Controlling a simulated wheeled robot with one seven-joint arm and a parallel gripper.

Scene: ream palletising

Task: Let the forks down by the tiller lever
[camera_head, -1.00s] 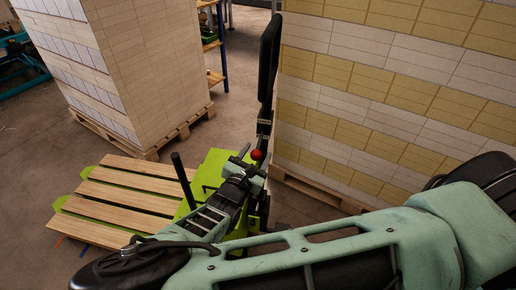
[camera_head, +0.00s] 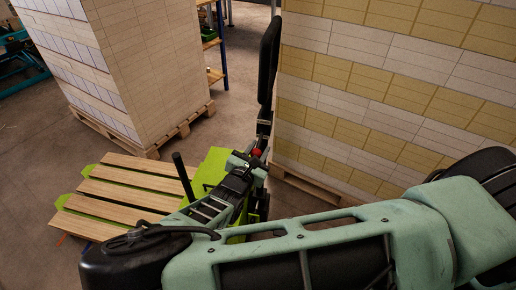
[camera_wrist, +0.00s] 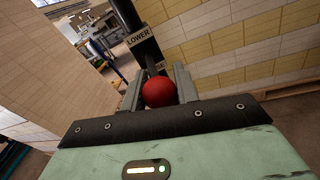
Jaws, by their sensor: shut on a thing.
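The green pallet truck (camera_head: 214,168) stands in the middle of the head view, its forks under a wooden pallet (camera_head: 128,188) at the left. Its black tiller (camera_head: 268,62) stands upright, with a red lever knob (camera_head: 256,153) low on it. In the wrist view the red knob (camera_wrist: 159,92) sits between the two grey fingers of my gripper (camera_wrist: 159,88), which is shut on it. A label reading LOWER (camera_wrist: 143,37) is on the black tiller post just beyond. In the head view my gripper (camera_head: 250,158) is at the knob, partly hidden by my arm.
A tall ream stack (camera_head: 400,95) on a pallet stands close behind the tiller at the right. Another tall stack (camera_head: 125,65) on a pallet stands at the back left. A shelf with blue posts (camera_head: 213,45) is farther back. Bare floor lies between the stacks.

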